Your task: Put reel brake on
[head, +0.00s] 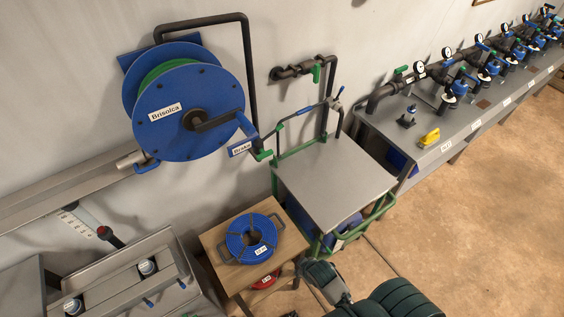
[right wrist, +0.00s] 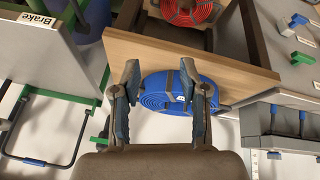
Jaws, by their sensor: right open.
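The hose reel (head: 188,135) hangs on the wall in the head view, a blue disc marked "Brisolca" with green hose inside. A black crank with a blue grip (head: 247,125) sits at its hub. The Brake label (head: 240,149) is below right of the disc, with a green-tipped lever (head: 263,155) beside it. My right gripper (head: 322,278) is low in the head view, well below the reel. In the right wrist view the gripper (right wrist: 166,88) is open, its fingers apart, apparently empty.
A blue hose coil (head: 250,239) lies on a wooden stand, with a red coil (head: 265,280) beneath. A grey-topped green cart (head: 335,180) stands right of the reel. Wall piping (head: 300,71) is above the cart. A valve bench (head: 450,120) runs right; open floor lies in front.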

